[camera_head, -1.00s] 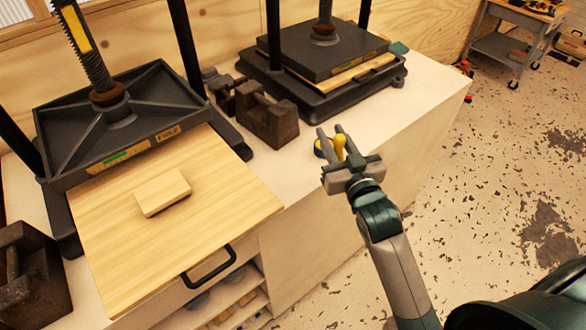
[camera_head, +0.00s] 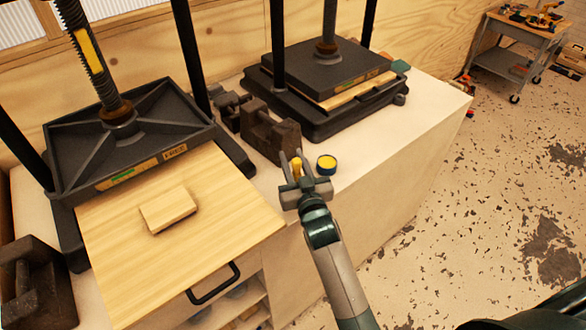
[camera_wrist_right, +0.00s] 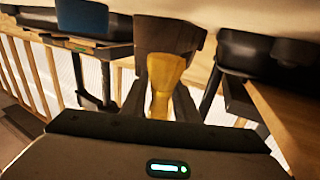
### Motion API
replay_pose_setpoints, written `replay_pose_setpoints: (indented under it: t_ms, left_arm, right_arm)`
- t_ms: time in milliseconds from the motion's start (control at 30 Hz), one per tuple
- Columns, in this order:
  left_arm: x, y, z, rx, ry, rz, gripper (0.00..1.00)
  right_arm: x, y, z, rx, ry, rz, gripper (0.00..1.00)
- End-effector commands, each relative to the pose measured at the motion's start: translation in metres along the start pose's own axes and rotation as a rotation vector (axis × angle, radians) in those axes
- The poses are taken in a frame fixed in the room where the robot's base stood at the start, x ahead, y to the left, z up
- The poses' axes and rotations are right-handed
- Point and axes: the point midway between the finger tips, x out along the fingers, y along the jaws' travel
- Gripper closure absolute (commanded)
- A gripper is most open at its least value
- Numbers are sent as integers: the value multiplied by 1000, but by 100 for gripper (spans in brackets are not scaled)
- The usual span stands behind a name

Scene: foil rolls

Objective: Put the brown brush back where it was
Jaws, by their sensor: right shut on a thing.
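My right gripper (camera_head: 298,162) is shut on a small brush (camera_head: 297,170), of which a yellow-ochre part shows between the fingers. In the right wrist view the yellow part of the brush (camera_wrist_right: 164,80) stands between the two fingers, flared at the top and narrower below; I cannot make out its bristles. The gripper is over the front edge of the pale bench (camera_head: 395,128), left of a round tin (camera_head: 327,163) with a yellow top and dark blue side. My left gripper is not in view.
Dark iron weights (camera_head: 270,135) stand just behind the gripper. A black press (camera_head: 130,150) with a wooden board (camera_head: 130,250) and a small wood block (camera_head: 168,209) is at left. Another press (camera_head: 325,80) stands behind. The bench top right of the tin is clear.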

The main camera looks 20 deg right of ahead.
Motion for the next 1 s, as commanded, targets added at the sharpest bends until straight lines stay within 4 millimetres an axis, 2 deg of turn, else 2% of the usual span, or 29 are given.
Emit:
replay_pose_setpoints:
  t_ms: [267,633,1000]
  left_arm:
    - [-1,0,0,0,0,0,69]
    - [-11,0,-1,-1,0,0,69]
    - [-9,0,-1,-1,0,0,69]
  right_arm:
    - [0,0,2,0,-1,1,95]
    - [0,1,38,1,0,1,95]
    - [0,1,41,0,1,0,95]
